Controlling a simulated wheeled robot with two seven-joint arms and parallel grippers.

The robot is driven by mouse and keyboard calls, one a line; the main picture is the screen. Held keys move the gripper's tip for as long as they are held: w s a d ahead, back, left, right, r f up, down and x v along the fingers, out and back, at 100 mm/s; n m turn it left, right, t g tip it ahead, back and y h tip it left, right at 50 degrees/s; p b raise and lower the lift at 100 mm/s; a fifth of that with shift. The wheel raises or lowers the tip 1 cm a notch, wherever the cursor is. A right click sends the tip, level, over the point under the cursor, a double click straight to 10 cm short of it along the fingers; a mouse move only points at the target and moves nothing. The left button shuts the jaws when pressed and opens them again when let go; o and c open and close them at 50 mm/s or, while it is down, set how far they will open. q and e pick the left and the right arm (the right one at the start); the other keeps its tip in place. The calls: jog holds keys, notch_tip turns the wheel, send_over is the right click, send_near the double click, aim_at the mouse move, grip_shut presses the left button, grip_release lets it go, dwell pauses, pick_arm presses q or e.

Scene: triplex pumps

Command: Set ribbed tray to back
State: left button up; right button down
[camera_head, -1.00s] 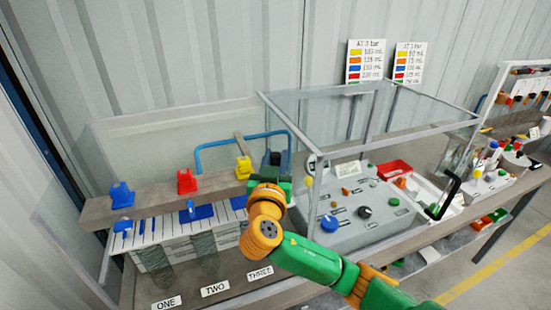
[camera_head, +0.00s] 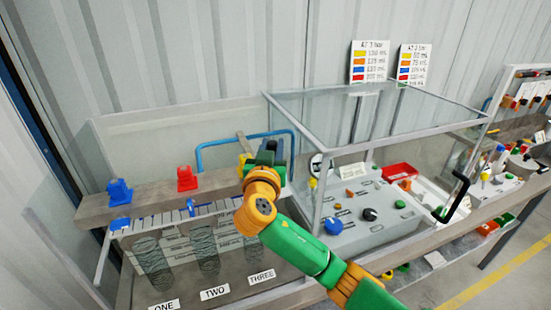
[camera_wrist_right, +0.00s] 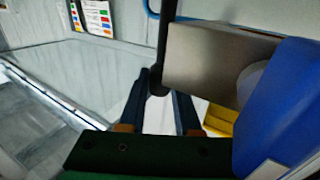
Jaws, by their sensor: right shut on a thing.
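The white ribbed tray (camera_head: 160,220) lies along the front of the plank at left, above the three clear cylinders, and shows as a narrow slatted strip. Small blue parts sit at it. My right gripper (camera_head: 268,152) is at the right end of the plank, its fingertips mostly hidden by my wrist. In the right wrist view the fingers (camera_wrist_right: 160,95) close around the lower end of a dark upright bar (camera_wrist_right: 163,45). How this bar joins the tray is hidden. My left gripper is out of view.
Blue (camera_head: 119,191) and red (camera_head: 185,178) blocks stand on the plank (camera_head: 150,200). A blue bent pipe (camera_head: 245,137) rises behind. Right of my arm is a grey control panel (camera_head: 375,215) under a clear framed cover (camera_head: 370,105). Cylinders stand behind labels ONE, TWO (camera_head: 215,292) and THREE.

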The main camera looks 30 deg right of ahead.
jog(key=shift+s+f, duration=0.15)
jog(key=c, duration=0.8)
grip_release()
jog(key=shift+s, duration=0.15)
jog(key=shift+c, duration=0.2)
jog(key=shift+o, duration=1.2)
jog(key=shift+d, duration=0.15)
